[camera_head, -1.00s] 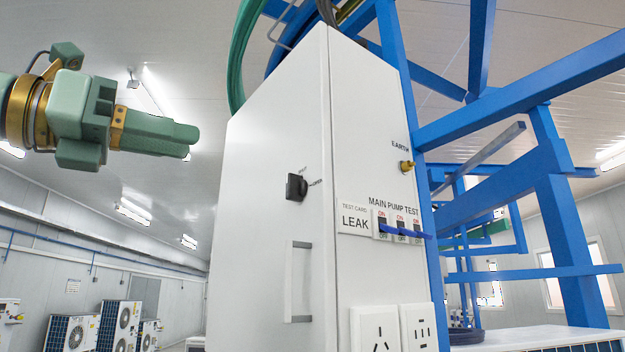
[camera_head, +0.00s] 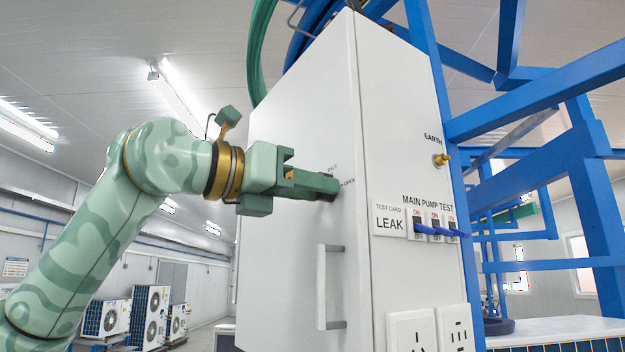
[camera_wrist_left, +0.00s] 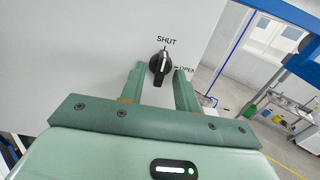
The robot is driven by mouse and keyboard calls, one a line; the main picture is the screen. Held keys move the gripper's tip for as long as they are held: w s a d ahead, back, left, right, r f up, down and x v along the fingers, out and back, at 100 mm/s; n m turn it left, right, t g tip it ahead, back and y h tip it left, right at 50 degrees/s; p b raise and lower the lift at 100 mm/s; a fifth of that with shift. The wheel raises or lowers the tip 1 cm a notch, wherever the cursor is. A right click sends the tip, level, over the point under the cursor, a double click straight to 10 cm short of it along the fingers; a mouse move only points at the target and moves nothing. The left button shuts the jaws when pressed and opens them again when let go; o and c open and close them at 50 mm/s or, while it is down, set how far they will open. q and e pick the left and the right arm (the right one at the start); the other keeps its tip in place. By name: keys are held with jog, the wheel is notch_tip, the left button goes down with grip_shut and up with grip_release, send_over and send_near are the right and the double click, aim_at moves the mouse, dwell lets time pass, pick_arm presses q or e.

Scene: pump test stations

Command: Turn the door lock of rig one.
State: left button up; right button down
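The white cabinet door (camera_head: 290,250) carries a black rotary door lock (camera_wrist_left: 160,66) with SHUT printed above it and OPEN to its right. In the left wrist view its knob points up, towards SHUT. My left gripper (camera_wrist_left: 158,75) is open, with one finger on each side of the knob near its lower end. I cannot tell whether the fingers touch it. In the head view the left gripper (camera_head: 330,186) reaches the door from the left and hides most of the lock. My right gripper is not in view.
A pale vertical door handle (camera_head: 322,287) sits below the lock. A blue frame (camera_head: 600,200) stands at right. Open floor and several outdoor units (camera_head: 150,310) lie at left.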

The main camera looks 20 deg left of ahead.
pick_arm(q)
jog(key=shift+w+d, duration=0.1)
jog(key=shift+w, duration=0.15)
jog(key=shift+c, duration=0.3)
jog(key=shift+s, duration=0.1)
grip_shut()
